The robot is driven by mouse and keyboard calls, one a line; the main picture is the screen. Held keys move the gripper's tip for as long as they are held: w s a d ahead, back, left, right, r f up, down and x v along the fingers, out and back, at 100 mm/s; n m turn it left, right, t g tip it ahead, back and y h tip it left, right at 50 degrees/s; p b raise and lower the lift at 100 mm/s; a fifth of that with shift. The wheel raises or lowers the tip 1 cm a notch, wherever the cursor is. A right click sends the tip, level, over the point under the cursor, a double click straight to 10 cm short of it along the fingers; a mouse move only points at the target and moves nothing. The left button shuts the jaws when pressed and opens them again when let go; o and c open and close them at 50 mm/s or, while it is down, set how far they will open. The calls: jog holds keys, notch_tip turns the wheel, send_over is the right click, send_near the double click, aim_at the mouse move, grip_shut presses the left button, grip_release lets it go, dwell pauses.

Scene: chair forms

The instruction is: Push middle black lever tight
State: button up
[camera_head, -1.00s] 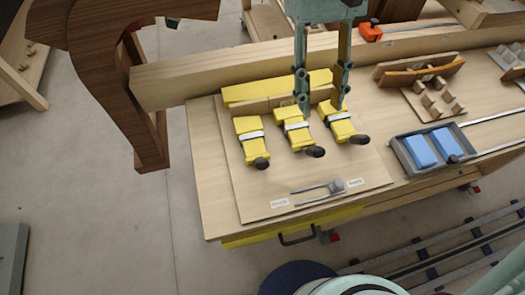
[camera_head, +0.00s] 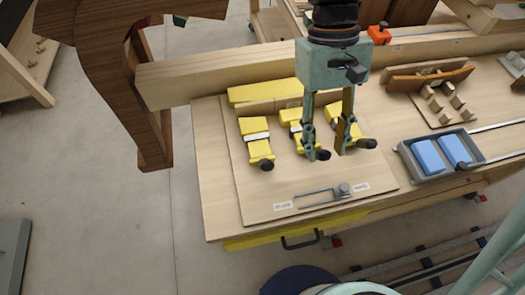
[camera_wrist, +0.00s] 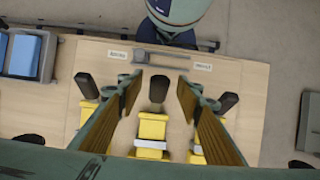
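Three yellow clamps with black-tipped levers stand in a row on a light wooden board (camera_head: 240,185). The middle black lever (camera_head: 322,155) sticks out toward the front from the middle yellow clamp (camera_head: 296,128). My gripper (camera_head: 327,153) is open, fingers pointing down at that lever. In the wrist view the middle lever (camera_wrist: 158,88) shows between the two spread fingers, with a gap on each side. The left lever (camera_head: 266,165) and right lever (camera_head: 367,143) lie outside the fingers. My fingers partly hide the middle and right clamps in the head view. Contact cannot be told.
A metal slide latch (camera_head: 320,195) with a knob lies on the board's front part, between small labels. A grey tray (camera_head: 412,163) with blue blocks stands to the right. A long wooden beam (camera_head: 220,78) runs behind the clamps. The board's front left is clear.

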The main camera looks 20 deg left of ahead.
jog(key=shift+x, duration=0.9)
grip_shut()
